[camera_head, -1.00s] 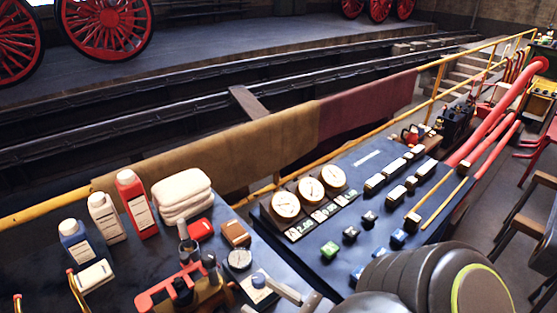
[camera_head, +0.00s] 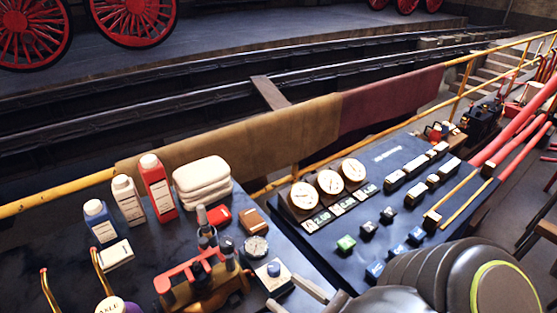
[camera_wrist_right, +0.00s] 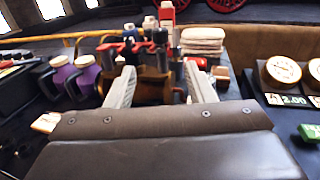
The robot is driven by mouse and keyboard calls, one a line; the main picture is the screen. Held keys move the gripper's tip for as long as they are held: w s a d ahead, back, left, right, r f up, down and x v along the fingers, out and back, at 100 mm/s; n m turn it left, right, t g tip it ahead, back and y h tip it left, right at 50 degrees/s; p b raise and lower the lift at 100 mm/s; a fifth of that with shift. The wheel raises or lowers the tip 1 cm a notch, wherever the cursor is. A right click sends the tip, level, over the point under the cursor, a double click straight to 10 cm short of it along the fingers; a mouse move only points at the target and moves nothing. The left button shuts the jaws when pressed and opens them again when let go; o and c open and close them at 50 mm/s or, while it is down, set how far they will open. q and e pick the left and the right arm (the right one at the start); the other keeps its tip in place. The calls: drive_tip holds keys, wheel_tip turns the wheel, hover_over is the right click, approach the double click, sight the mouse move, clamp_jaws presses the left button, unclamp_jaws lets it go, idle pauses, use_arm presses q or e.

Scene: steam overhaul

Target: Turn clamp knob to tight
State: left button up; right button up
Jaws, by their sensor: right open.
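On the left bench stands a red-and-brass clamp-like fixture (camera_head: 190,276) with dark upright posts. Beside it are a small round dial (camera_head: 256,247) and a pale block with a blue knob (camera_head: 273,268). I cannot tell which part is the clamp knob. My right gripper (camera_head: 285,291) is open and apparently empty, at the bench's near side, just right of and below the blue knob. In the right wrist view its two grey fingers (camera_wrist_right: 160,66) are spread, with the fixture (camera_wrist_right: 150,88) beyond and between them. My left gripper is not in view.
Bottles (camera_head: 128,200), folded white cloths (camera_head: 202,180) and a red block (camera_head: 219,215) stand behind the fixture. Brass hooks (camera_head: 98,270) and a purple jug (camera_head: 118,304) are at the left. A gauge console (camera_head: 385,215) with several buttons lies right.

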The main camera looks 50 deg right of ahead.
drive_tip(key=s+d+f+n+g, duration=0.2)
drive_tip(key=d+f+n+g, duration=0.15)
drive_tip(key=f+n, duration=0.35)
drive_tip(key=d+n+b, duration=0.2)
drive_tip(key=d+n, duration=0.5)
drive_tip(key=n, duration=0.4)
drive_tip(key=n+y+b, duration=0.1)
drive_tip(key=n+y, duration=1)
drive_tip(key=n, duration=1.4)
approach(226, 242)
drive_tip(key=b+x, duration=0.4)
drive_tip(key=b, duration=0.2)
drive_tip(key=shift+w, duration=0.25)
drive_tip(key=shift+p+x, duration=0.5)
drive_tip(key=shift+x, duration=0.9)
drive_tip(key=shift+w+a+p, duration=0.45)
drive_tip(key=shift+p, duration=0.05)
drive_tip(key=shift+w+a+f+p, duration=0.1)
drive_tip(key=shift+w+a+p, duration=0.2)
drive_tip(key=shift+w+a, duration=0.2)
